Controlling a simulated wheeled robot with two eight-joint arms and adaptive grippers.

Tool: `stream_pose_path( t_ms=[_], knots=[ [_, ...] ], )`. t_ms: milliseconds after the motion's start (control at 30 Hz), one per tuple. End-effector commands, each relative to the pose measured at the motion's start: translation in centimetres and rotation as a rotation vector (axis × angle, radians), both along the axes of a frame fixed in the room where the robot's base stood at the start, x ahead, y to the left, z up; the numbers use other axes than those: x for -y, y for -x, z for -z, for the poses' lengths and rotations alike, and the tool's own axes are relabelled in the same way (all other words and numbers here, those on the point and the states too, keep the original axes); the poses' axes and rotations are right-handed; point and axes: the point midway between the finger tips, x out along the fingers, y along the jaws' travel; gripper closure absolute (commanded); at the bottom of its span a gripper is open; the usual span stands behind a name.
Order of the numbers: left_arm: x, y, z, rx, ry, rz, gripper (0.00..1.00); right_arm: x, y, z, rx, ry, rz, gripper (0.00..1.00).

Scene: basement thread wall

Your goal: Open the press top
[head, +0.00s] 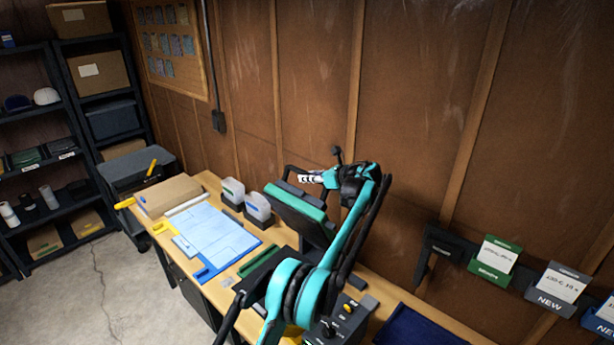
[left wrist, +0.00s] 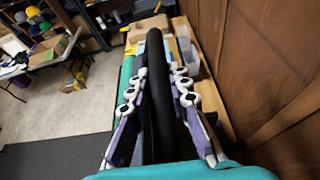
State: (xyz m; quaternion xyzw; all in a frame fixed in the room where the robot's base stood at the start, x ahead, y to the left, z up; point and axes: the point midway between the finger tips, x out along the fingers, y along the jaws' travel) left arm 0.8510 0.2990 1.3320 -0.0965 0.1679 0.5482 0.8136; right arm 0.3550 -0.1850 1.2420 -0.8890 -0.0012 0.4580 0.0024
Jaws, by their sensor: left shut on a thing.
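The press stands on the wooden workbench, partly hidden behind my teal arm. Its top (head: 298,216), a dark slab with a green edge, is raised and tilted back towards the wall. My left gripper (head: 311,179) is at the upper edge of the top. In the left wrist view, my left gripper (left wrist: 156,90) has its purple and white fingers on both sides of a thick black handle bar (left wrist: 158,60) and is shut on it. The lower part of the press is mostly covered by my arm. My right gripper is not in view.
The bench holds a blue-and-white mat (head: 222,238), two clear containers (head: 257,207) and a cardboard box (head: 168,195). The wood-panelled wall (head: 310,90) is close behind the press. Labelled bins (head: 494,260) hang at the right. Shelves (head: 98,90) stand at the far left, with open floor before them.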

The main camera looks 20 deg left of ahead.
Motion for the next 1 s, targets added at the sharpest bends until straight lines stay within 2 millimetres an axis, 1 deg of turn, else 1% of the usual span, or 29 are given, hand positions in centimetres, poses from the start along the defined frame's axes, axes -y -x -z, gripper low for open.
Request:
stream_pose_path(
  t_ms=[100, 500, 533, 567, 600, 867, 933, 1000],
  knots=[
    [0.03, -0.25, -0.27, 0.002, -0.002, 0.0, 1.0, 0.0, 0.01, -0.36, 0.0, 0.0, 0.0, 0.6],
    [0.05, -0.3, -0.23, 0.003, -0.002, -0.001, 1.0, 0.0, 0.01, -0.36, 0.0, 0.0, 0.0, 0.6],
    [0.05, -0.3, -0.23, 0.003, -0.002, -0.001, 0.74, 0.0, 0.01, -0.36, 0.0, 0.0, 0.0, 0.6],
    [0.06, -0.3, -0.22, 0.003, -0.002, -0.001, 0.66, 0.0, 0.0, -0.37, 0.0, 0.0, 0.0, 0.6],
    [0.06, -0.29, -0.21, 0.002, -0.001, -0.001, 0.61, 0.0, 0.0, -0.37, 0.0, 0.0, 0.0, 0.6],
    [0.11, -0.29, -0.16, 0.002, 0.0, 0.0, 0.61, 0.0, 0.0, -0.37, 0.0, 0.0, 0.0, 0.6],
    [0.33, -0.23, -0.24, 0.002, 0.0, 0.0, 0.61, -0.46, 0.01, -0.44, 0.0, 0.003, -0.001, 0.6],
    [0.88, -0.03, -0.48, 0.002, 0.0, 0.0, 0.61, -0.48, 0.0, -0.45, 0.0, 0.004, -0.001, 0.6]
  ],
)
